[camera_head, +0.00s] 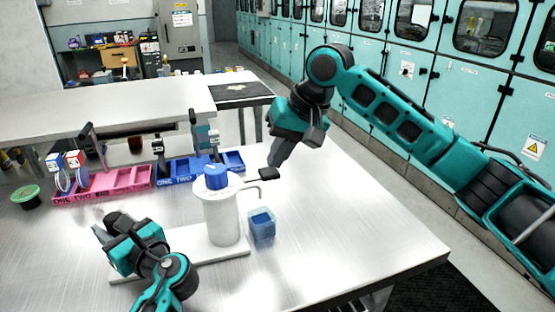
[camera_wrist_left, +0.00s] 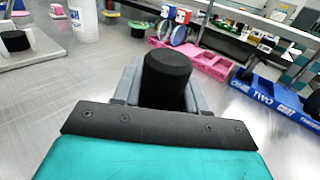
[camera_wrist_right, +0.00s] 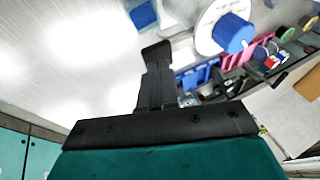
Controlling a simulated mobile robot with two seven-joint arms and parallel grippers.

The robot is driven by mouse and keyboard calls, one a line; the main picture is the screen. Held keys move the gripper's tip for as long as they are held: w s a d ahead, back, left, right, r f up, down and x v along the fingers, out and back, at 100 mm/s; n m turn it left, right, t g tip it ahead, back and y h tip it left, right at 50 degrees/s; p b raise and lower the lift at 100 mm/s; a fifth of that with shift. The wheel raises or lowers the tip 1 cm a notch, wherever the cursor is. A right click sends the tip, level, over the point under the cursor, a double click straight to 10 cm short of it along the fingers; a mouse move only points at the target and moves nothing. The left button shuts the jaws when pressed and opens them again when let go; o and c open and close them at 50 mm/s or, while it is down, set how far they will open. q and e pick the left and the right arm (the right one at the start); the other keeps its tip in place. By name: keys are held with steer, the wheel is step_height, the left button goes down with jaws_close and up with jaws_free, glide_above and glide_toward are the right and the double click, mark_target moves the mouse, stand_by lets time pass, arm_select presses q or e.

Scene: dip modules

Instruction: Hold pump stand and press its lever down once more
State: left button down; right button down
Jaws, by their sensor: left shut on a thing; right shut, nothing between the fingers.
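The pump stand has a white cylinder (camera_head: 222,218), a blue cap (camera_head: 215,176) and a white base plate (camera_head: 228,245). Its lever ends in a black pad (camera_head: 263,174) right of the cap. My left gripper (camera_head: 115,225) is shut on the black knob (camera_wrist_left: 167,78) at the base plate's left end. My right gripper (camera_head: 276,160) is shut and empty, its tips right at the lever pad; whether they touch is unclear. In the right wrist view the fingers (camera_wrist_right: 155,85) point at the pad (camera_wrist_right: 156,50), with the blue cap (camera_wrist_right: 232,34) to the right.
A clear cup with blue contents (camera_head: 262,228) stands right of the cylinder, near the curved spout. Pink (camera_head: 105,186) and blue (camera_head: 180,170) trays with holders stand behind. A green round item (camera_head: 26,195) lies at left. The right front table is bare.

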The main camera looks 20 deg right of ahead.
step_height(320, 180, up, 12)
steer(key=s+d, duration=0.1)
steer(key=s, duration=0.1)
steer(key=shift+s, duration=0.4)
steer(key=shift+d+r, duration=0.1)
arm_select(q)
steer(key=c, duration=0.6)
jaws_free()
steer(key=shift+r, duration=0.1)
steer(key=shift+r, duration=3.7)
